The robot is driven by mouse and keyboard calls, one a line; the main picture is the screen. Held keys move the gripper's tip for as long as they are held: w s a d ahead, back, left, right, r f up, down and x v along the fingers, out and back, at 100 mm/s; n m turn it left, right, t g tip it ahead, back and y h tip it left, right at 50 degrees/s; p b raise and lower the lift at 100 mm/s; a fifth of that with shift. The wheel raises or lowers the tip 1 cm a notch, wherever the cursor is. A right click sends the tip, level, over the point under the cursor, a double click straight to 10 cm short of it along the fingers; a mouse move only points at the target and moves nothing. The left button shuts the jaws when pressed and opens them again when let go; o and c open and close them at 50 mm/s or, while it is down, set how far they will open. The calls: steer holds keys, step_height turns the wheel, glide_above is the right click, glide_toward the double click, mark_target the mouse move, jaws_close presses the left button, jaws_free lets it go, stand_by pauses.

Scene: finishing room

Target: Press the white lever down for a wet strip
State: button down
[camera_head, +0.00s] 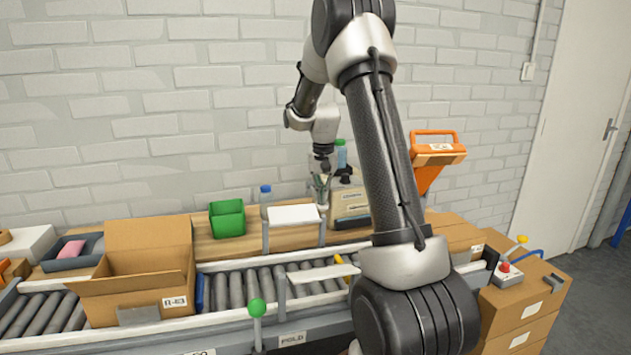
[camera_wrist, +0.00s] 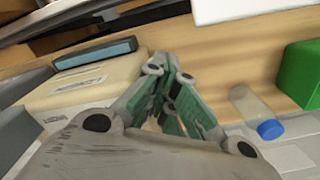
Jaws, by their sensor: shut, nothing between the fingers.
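A beige box-shaped machine with a label (camera_head: 348,207) stands on the wooden shelf behind the rollers. My gripper (camera_head: 321,190) points down just left of the machine. Its grey-green fingers are shut and empty in the wrist view (camera_wrist: 166,78), overlapping the machine's near right edge; I cannot tell whether they touch it.
A white board (camera_head: 293,214) is close below. An open carton (camera_head: 145,270) sits on the roller conveyor (camera_head: 240,288). An orange device (camera_head: 437,157) stands at right.

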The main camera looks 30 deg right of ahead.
steer(key=shift+f, duration=0.25)
steer(key=shift+r, duration=0.1)
step_height(320, 180, up, 10)
steer(key=w, duration=0.2)
steer(key=shift+d, duration=0.3)
stand_by(0.5)
steer(key=shift+w+r, duration=0.1)
steer(key=shift+w, duration=0.05)
stand_by(0.5)
steer(key=shift+r, duration=2.45)
